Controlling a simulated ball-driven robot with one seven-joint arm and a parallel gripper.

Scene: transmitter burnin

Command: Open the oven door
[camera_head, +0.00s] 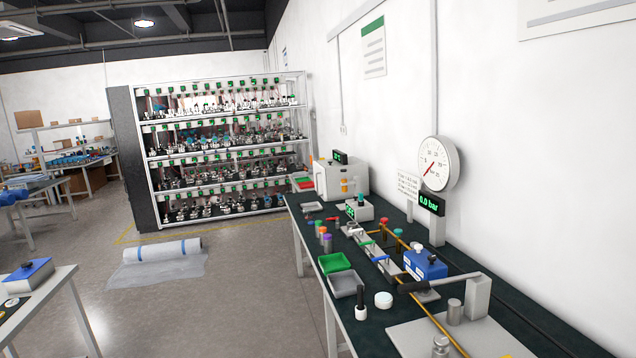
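A white box-shaped unit (328,182) stands at the far end of the long bench, against the right wall. It looks like a small oven, with a small dark display with green digits (340,157) at its top. An orange item (346,186) shows at its near side. The unit is too small in view to make out its door or handle, or whether the door is open or shut. My gripper is not in view.
A tall rack (127,160) stands behind. A bubble-wrap roll (162,250) lies on the floor; floor left of the bench is open.

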